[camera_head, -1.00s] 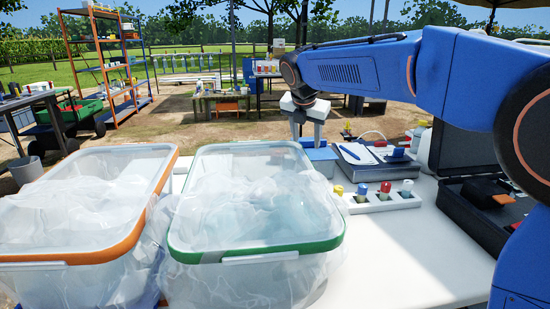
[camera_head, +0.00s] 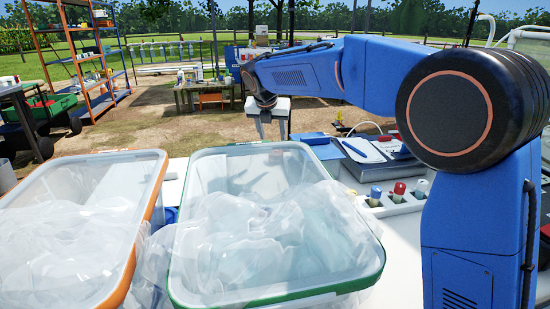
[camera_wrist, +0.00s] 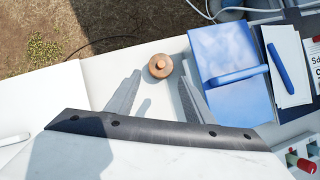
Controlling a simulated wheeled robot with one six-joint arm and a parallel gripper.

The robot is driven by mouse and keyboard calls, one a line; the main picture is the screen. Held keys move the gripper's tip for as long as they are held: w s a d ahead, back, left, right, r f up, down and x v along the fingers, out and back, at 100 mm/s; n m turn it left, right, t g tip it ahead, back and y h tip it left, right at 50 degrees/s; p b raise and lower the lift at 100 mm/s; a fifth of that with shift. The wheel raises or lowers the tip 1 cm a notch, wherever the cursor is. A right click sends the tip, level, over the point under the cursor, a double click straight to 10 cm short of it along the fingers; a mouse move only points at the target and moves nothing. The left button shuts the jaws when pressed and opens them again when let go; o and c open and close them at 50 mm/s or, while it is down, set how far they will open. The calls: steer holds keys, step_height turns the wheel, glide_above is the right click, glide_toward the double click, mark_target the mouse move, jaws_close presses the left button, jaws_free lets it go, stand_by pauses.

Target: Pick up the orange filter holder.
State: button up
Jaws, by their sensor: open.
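The orange filter holder (camera_wrist: 160,66) shows in the wrist view as a small round orange-brown disc with a raised centre. It sits on the white table near its far edge. I cannot make it out in the head view, where the green-rimmed bin blocks that part of the table. My gripper (camera_wrist: 160,80) is open and empty, with its fingers pointing down toward the table. In the wrist view the holder lies between and slightly beyond the two fingertips. In the head view my gripper (camera_head: 271,128) hangs behind the green-rimmed bin.
A blue box (camera_wrist: 226,60) stands close to the right finger, beside a clipboard (camera_wrist: 287,65). A green-rimmed bin (camera_head: 281,298) and an orange-rimmed bin (camera_head: 128,262), both with plastic bags, stand in front. A white rack (camera_head: 402,207) holds capped vials. Table left of the holder is clear.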

steer(key=x, duration=1.2)
steer(key=shift+s, duration=0.15)
steer(key=c, duration=0.7)
